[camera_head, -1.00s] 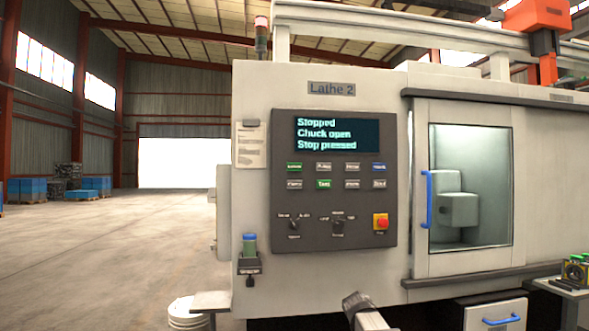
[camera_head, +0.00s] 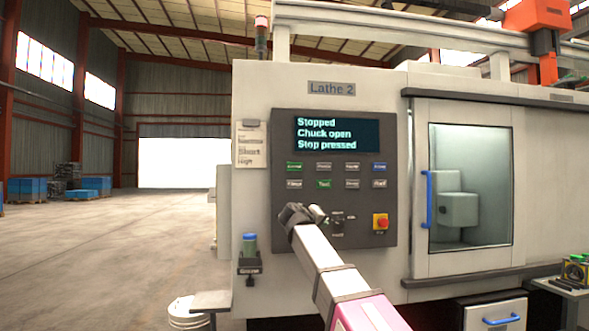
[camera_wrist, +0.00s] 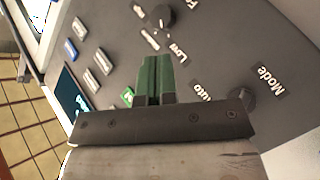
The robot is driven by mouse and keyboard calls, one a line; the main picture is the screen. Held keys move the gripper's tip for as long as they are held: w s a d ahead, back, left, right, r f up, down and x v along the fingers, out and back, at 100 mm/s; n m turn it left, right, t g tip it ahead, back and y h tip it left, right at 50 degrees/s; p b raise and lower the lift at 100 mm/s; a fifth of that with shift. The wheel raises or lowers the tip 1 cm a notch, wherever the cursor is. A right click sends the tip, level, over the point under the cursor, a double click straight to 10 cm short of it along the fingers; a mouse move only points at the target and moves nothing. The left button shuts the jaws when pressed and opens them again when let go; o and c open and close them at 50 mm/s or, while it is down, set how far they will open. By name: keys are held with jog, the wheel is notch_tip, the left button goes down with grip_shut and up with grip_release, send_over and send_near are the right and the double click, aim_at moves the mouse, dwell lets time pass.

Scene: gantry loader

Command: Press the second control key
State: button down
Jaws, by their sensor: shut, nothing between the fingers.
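The dark control panel (camera_head: 285,225) on the Lathe 2 machine carries two rows of keys below its display. The upper row has a green key (camera_head: 294,167), a grey second key (camera_head: 323,167), another grey key and a blue key (camera_head: 379,167). The lower row's second key (camera_head: 323,184) is green and also shows partly in the wrist view (camera_wrist: 127,97), beside the fingers. My gripper (camera_head: 318,213) is over the panel's lower part, below the keys. In the wrist view its green fingers (camera_wrist: 155,62) are together and empty. Whether they touch the panel is unclear.
The display (camera_head: 337,134) reads Stopped, Chuck open, Stop pressed. Rotary knobs (camera_head: 337,228) are close to my gripper; one shows in the wrist view (camera_wrist: 160,18). A red stop button (camera_head: 381,221) on yellow is to the right. A blue door handle (camera_head: 427,198) is farther right.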

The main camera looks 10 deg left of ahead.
aim_at(296, 168)
jog(key=s+a+r+t, duration=0.1)
jog(key=s+a+r, duration=0.1)
jog(key=r, duration=0.7)
jog(key=s+a+r+t+h, duration=0.1)
jog(key=a+r, duration=0.4)
jog(key=r, duration=0.5)
jog(key=shift+s+a+r+t, duration=0.2)
jog(key=shift+s+r+t, duration=0.1)
jog(key=shift+s+t, duration=0.5)
jog(key=shift+w+a, duration=0.45)
jog(key=shift+w, duration=0.95)
jog(key=shift+w+a, duration=0.45)
jog(key=shift+w, duration=0.9)
jog(key=shift+w+a, duration=0.45)
jog(key=shift+w, duration=0.95)
jog(key=shift+w, duration=0.1)
jog(key=shift+w+a, duration=0.15)
jog(key=shift+w, duration=0.15)
jog(key=shift+w+a, duration=0.1)
jog(key=shift+w, duration=0.25)
jog(key=shift+s, duration=0.15)
jog(key=shift+s+d, duration=0.25)
jog(key=shift+s, duration=0.4)
